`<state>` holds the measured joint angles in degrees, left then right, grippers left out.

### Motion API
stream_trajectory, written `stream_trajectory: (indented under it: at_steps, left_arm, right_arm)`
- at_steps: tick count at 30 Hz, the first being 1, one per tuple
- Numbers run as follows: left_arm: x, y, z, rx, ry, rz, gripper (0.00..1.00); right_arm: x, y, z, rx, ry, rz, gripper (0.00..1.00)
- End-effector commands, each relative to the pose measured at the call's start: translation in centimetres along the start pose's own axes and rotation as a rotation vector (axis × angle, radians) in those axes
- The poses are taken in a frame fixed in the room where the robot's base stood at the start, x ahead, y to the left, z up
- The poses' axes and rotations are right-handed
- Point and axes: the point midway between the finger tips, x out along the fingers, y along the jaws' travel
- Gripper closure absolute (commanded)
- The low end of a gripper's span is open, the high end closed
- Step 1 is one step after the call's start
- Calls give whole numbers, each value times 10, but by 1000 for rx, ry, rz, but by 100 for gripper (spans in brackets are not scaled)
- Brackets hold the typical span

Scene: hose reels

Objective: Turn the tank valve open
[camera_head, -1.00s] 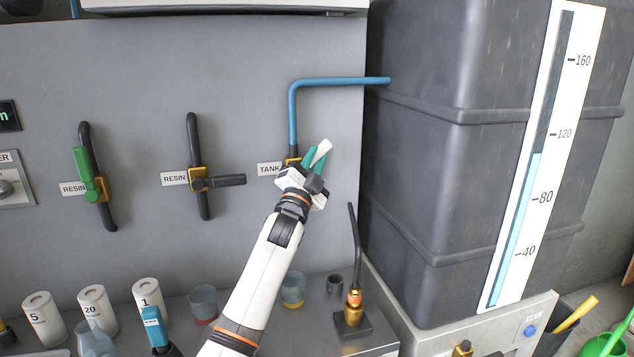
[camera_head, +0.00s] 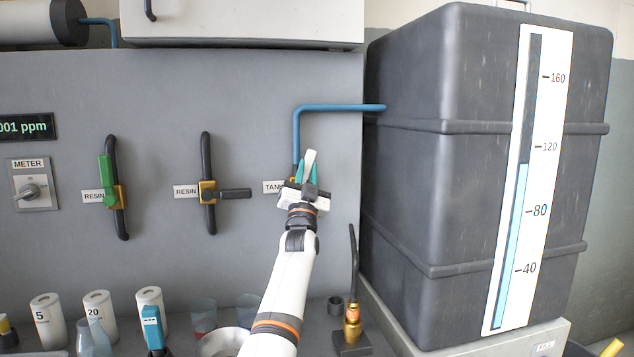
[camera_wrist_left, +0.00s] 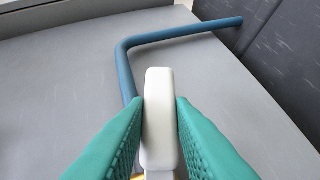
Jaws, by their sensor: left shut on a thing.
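The tank valve sits on the grey panel beside the TANK label (camera_head: 273,187), under a blue pipe (camera_head: 340,107) that bends right to the dark tank. Its white handle (camera_head: 310,158) points nearly straight up in the head view. My left gripper (camera_head: 307,172) is shut on this handle, with teal pads on both sides of it. The left wrist view shows the white handle (camera_wrist_left: 159,115) between the pads, with the blue pipe (camera_wrist_left: 180,35) behind. A little of the yellow valve body shows; the gripper hides most of it.
Two resin valves (camera_head: 109,190) (camera_head: 208,190) are on the panel to the left. The big dark tank (camera_head: 480,70) stands right, its gauge (camera_head: 513,200) filled to between 80 and 120. Cups, numbered rolls and a brass fitting (camera_head: 352,325) stand on the bench below.

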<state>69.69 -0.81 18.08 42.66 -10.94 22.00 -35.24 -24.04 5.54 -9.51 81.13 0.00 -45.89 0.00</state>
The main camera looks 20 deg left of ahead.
Motion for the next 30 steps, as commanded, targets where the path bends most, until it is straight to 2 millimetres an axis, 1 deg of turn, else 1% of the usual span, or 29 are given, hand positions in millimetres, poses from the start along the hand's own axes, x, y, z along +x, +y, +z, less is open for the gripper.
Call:
stream_trajectory:
  at_steps: [3,12,20,30]
  left_arm:
    - [-1,4,-2,-74,4,69,100]
    - [-3,12,-4,-194,5,191,100]
    - [-4,15,-5,-239,6,237,100]
    - [-6,15,-6,-247,8,243,100]
  right_arm:
    - [-2,-1,1,0,1,-1,56]
    - [3,0,-6,-1,7,-1,56]
    - [6,-1,-8,-1,6,-1,56]
    - [6,0,-9,-2,8,-1,56]
